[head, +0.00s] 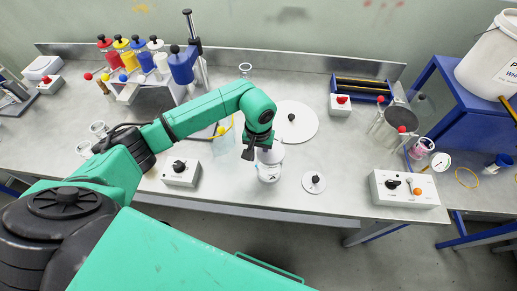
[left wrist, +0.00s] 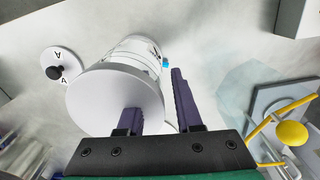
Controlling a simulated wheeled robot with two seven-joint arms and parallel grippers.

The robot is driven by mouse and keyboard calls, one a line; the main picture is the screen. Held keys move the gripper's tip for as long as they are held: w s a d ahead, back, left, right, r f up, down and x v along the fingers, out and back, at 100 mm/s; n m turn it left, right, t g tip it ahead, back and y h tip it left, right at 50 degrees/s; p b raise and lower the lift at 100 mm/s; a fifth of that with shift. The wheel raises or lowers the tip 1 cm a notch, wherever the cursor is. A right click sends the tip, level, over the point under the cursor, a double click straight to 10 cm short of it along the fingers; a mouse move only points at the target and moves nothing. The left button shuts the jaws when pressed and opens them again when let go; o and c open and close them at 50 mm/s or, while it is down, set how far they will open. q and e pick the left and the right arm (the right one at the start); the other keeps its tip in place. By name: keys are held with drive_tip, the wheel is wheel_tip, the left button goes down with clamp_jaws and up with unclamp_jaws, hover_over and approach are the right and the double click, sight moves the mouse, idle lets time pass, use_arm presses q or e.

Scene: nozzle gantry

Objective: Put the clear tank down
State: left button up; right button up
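The clear tank (head: 268,172) is a pale upright cylinder near the front edge of the bench, directly below my left gripper (head: 255,148). In the left wrist view the tank (left wrist: 136,50) shows a wide white round end, dark markings on its side and a small blue part. The fingers of my left gripper (left wrist: 156,105) stand apart. My right gripper is not in view.
A small white disc with a black knob (head: 313,182) lies right of the tank; a large white disc (head: 297,122) lies behind. A switch box (head: 181,172) stands to the left, a control box (head: 404,188) to the right. Colored-cap bottles (head: 130,56) stand at the back left.

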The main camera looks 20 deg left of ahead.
use_arm(q)
wheel_tip(320, 180, up, 11)
drive_tip(key=b, duration=0.5)
drive_tip(key=shift+r, duration=0.55)
